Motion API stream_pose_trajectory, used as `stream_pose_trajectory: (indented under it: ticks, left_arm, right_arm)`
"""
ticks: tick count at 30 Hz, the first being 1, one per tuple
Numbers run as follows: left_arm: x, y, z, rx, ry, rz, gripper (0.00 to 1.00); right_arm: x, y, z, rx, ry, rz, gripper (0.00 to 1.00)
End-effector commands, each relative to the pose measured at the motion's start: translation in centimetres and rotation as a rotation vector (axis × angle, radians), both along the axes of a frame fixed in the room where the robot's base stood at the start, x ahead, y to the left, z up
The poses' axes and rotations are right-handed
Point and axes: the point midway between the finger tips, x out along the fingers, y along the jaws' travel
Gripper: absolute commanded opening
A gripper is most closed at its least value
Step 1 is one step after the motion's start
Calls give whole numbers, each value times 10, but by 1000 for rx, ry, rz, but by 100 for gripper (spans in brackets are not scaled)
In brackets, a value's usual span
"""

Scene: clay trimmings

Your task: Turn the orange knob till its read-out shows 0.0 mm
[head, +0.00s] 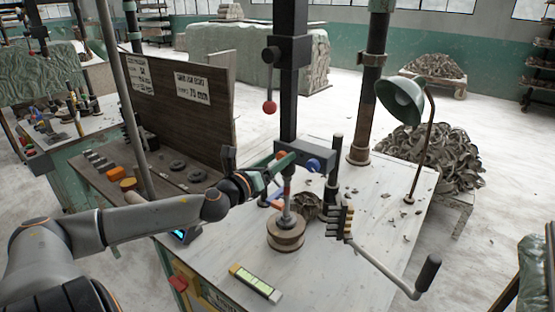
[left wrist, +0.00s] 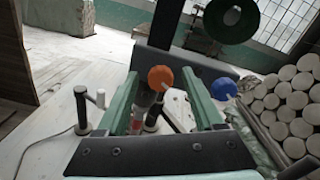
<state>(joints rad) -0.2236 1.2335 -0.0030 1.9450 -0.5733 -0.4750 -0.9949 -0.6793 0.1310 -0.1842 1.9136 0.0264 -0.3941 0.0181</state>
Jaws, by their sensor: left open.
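The orange knob (head: 281,155) sits on the front of a dark grey block (head: 318,152) on a black column; it shows larger in the left wrist view (left wrist: 160,78), with a pale mark on its face. A blue knob (head: 313,165) is to its right, also in the left wrist view (left wrist: 223,89). My left gripper (head: 284,161), with green fingers, is open. In the left wrist view its fingers (left wrist: 160,83) stand either side of the orange knob, with gaps visible; I cannot tell the depth. A lit blue screen (head: 180,235) is partly behind my arm; no figure is legible.
Below the block, a rod stands over a round wooden disc (head: 286,232) on the pale bench. A crank with a black handle (head: 428,272) juts out at the right. A green lamp (head: 402,100) stands behind. A red ball lever (head: 269,107) hangs above.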

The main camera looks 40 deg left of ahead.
Motion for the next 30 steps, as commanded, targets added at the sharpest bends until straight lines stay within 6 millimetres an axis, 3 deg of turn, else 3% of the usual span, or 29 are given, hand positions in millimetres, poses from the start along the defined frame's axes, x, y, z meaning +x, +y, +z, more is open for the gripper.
stream_pose_trajectory:
  ticks: [13, 30]
  left_arm:
    - [3, 0, 0, 1, 1, -1, 69]
    - [3, 0, 0, 1, 1, -1, 5]
  right_arm:
    - [0, 0, 1, 0, -1, 0, 0]
    - [1, 0, 1, 0, -2, 0, 0]
